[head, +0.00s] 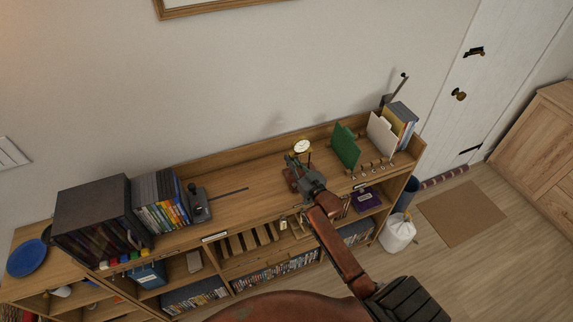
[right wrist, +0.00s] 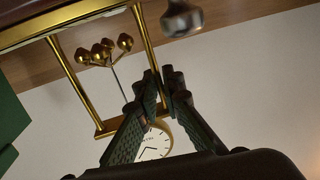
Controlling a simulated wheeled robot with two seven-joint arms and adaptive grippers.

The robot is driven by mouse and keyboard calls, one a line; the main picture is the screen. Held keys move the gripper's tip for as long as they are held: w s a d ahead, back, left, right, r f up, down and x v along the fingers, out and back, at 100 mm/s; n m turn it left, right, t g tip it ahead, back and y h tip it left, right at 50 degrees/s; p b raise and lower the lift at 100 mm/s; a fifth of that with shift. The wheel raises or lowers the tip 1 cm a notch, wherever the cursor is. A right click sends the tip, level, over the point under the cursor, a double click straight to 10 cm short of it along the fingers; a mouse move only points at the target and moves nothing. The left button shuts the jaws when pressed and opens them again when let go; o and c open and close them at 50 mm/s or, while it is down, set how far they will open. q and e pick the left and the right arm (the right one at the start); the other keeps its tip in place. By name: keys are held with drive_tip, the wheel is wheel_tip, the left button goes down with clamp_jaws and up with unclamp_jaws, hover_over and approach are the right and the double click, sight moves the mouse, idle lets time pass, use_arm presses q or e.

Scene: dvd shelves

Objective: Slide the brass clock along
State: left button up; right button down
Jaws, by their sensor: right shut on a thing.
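The brass clock (head: 301,147) stands on top of the long wooden shelf, right of its middle, with its white dial facing up toward the head camera. In the right wrist view the clock appears upside down, with its dial (right wrist: 155,146), brass posts and a cluster of brass balls (right wrist: 104,50). My right gripper (head: 300,174) reaches over the shelf's front edge to the clock. In the right wrist view its fingers (right wrist: 164,84) are closed at one brass post, beside the dial, partly hiding it. My left gripper is not in view.
A green divider (head: 346,146) stands right of the clock, with a white divider (head: 381,134) and books beyond. A row of small hooks or pegs lies before them. Left are a dark slot (head: 233,191), a grey bookend (head: 198,208) and DVDs. The shelf's raised back runs behind.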

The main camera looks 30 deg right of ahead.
drive_tip(key=shift+s+d+b, duration=0.15)
drive_tip(key=shift+d, duration=0.7)
drive_tip(key=shift+s+d+b, duration=0.15)
drive_tip(key=shift+d, duration=0.7)
drive_tip(key=c, duration=2)
unclamp_jaws()
drive_tip(key=shift+s, duration=0.2)
drive_tip(key=s, duration=1.1)
drive_tip(key=shift+s+a, duration=0.15)
drive_tip(key=shift+s, duration=0.15)
